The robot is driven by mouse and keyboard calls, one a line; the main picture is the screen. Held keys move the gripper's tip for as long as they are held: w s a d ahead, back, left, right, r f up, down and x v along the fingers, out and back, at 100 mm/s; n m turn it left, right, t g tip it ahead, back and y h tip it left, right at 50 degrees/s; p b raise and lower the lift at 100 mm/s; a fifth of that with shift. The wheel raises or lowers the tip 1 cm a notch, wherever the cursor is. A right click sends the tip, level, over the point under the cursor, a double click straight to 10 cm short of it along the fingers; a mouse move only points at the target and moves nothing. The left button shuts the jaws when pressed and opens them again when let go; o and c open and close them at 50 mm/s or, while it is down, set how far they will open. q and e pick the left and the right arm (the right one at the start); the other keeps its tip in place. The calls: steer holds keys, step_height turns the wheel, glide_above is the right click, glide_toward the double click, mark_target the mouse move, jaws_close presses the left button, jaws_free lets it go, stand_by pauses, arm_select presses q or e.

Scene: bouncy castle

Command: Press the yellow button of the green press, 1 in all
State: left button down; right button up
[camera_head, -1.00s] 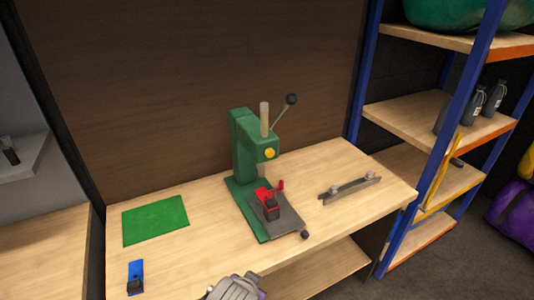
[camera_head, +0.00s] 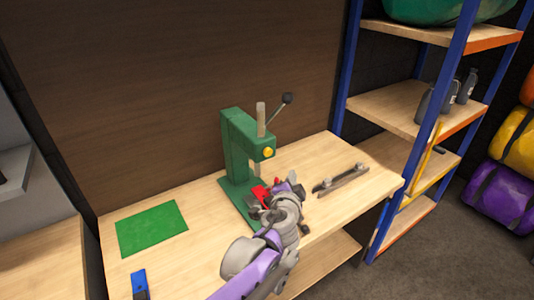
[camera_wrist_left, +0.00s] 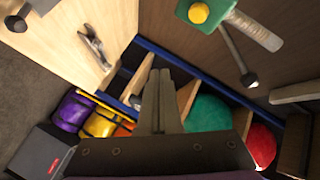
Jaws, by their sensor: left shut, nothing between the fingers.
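The green press (camera_head: 236,150) stands upright on the wooden workbench. Its round yellow button (camera_head: 267,152) is on the front of its head. The button also shows at the top of the left wrist view (camera_wrist_left: 198,13). My left gripper (camera_head: 290,186) is in front of the press base, below and slightly right of the button, and apart from it. In the left wrist view its fingers (camera_wrist_left: 160,85) are shut together with nothing between them. My arm hides part of the press base and the red clamp (camera_head: 260,191). My right gripper is not in view.
A lever with a black knob (camera_head: 287,98) rises right of the press head. A metal bar (camera_head: 340,180) lies to the right on the bench. A green mat (camera_head: 152,228) and a blue item (camera_head: 139,283) lie left. A blue-posted shelf (camera_head: 400,105) stands right.

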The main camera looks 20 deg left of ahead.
mark_target(268, 152)
arm_select(q)
steer(key=w+a+b, duration=0.4)
steer(key=w+a, duration=0.1)
steer(key=a, duration=0.2)
steer(key=shift+w, duration=0.2)
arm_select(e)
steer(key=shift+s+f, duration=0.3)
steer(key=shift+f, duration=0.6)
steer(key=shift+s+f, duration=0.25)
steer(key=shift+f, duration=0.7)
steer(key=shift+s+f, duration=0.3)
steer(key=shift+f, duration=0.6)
arm_select(q)
steer(key=shift+a, duration=0.2)
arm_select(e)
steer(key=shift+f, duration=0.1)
arm_select(q)
steer(key=shift+w+a, duration=0.2)
steer(key=shift+w, duration=0.05)
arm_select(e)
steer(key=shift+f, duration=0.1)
